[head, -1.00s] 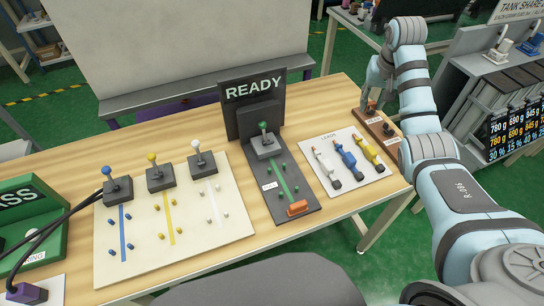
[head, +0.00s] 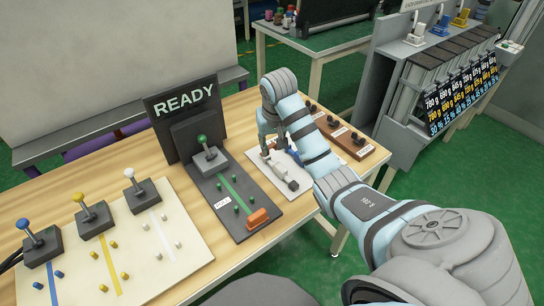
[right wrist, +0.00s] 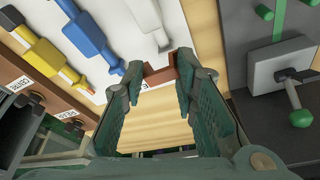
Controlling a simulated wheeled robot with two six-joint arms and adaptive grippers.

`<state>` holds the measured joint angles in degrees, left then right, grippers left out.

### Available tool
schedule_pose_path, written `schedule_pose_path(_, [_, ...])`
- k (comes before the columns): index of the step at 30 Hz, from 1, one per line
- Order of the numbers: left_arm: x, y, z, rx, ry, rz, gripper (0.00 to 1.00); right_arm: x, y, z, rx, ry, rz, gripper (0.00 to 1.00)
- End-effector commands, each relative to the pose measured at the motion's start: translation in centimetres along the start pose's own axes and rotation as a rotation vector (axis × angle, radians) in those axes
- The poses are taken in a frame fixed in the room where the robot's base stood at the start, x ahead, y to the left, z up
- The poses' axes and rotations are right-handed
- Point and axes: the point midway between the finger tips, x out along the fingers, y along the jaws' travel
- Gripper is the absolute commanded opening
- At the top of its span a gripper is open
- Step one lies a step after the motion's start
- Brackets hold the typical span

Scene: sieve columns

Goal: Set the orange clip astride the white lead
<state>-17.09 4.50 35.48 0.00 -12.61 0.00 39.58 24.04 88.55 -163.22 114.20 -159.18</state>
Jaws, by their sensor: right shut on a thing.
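The orange clip (right wrist: 160,76), reddish-brown in the right wrist view, is between the fingertips of my right gripper (right wrist: 160,82), which is shut on it. In the head view my right gripper (head: 268,150) is over the far left part of the leads board and the clip is hard to make out. The white lead (head: 277,168) lies on that board, partly behind the fingers; in the right wrist view the white lead (right wrist: 148,25) ends just beyond the clip. I cannot tell whether they touch. My left gripper is not in view.
The blue lead (right wrist: 85,35) and yellow lead (right wrist: 45,58) lie beside the white one. A brown rack (head: 350,145) with black pieces stands to the right. The READY board (head: 225,195), with a green-knobbed lever and an orange block (head: 258,219), is to the left.

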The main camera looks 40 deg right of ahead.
Motion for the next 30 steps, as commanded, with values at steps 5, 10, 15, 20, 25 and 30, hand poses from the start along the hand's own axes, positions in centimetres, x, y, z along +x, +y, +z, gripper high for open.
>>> schedule_pose_path(5, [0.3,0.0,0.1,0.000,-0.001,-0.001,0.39,2.5,0.1,0.7,0.000,-0.002,0.001,0.13])
schedule_pose_path(10, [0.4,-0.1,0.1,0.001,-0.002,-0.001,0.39,4.0,0.1,1.1,0.000,0.002,0.000,0.13])
schedule_pose_path(15, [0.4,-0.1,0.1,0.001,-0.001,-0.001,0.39,4.0,0.1,1.1,0.000,0.002,0.000,0.13])
schedule_pose_path(20, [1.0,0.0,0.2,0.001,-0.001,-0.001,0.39,4.5,0.1,1.2,0.000,0.002,0.000,0.13])
schedule_pose_path(25, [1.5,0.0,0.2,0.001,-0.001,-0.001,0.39,5.0,0.1,1.4,0.000,0.002,0.000,0.13])
schedule_pose_path(30, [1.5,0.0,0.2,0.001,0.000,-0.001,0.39,5.1,0.1,1.4,0.000,0.000,0.000,0.31])
